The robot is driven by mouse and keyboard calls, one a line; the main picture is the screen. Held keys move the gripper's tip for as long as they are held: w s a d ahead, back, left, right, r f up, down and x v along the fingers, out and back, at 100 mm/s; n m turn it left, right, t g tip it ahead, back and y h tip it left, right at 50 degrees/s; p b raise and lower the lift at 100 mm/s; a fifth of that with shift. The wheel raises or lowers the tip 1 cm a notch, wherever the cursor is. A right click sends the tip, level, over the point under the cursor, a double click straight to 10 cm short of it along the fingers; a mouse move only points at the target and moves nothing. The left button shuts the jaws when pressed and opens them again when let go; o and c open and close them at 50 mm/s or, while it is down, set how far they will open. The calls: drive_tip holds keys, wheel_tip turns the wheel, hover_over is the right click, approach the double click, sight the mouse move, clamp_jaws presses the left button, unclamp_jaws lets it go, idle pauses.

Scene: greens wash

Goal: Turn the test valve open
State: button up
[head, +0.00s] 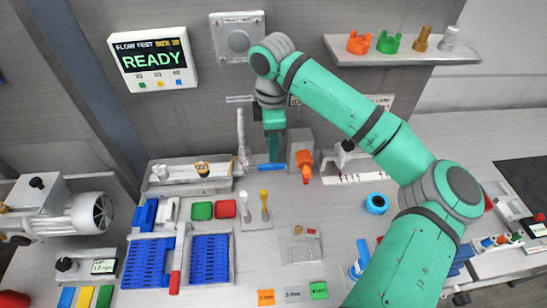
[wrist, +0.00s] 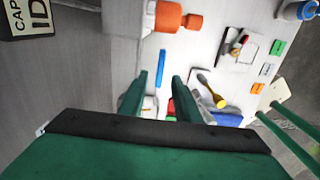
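My gripper (head: 275,148) points down in front of the back wall, left of the grey block with an orange fitting (head: 304,165). In the wrist view its two green fingers (wrist: 160,76) stand apart with nothing held between them. A blue bar (head: 270,168) lies at the gripper's lower end in the head view; in the wrist view it shows beyond the fingertips (wrist: 160,68), apart from them. The orange fitting also shows at the top of the wrist view (wrist: 180,18). No readable label marks the test valve, so I cannot tell which part it is.
A flow test display (head: 153,61) reads READY on the wall. A shelf (head: 400,58) with coloured fittings is at upper right. Blue trays (head: 148,262), red and green blocks, a blue ring (head: 377,203) and a motor-like unit (head: 88,212) stand on the bench.

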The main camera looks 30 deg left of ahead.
sight(272, 164)
drive_tip(key=shift+s+f, duration=0.1)
drive_tip(key=shift+f, duration=2.85)
clamp_jaws()
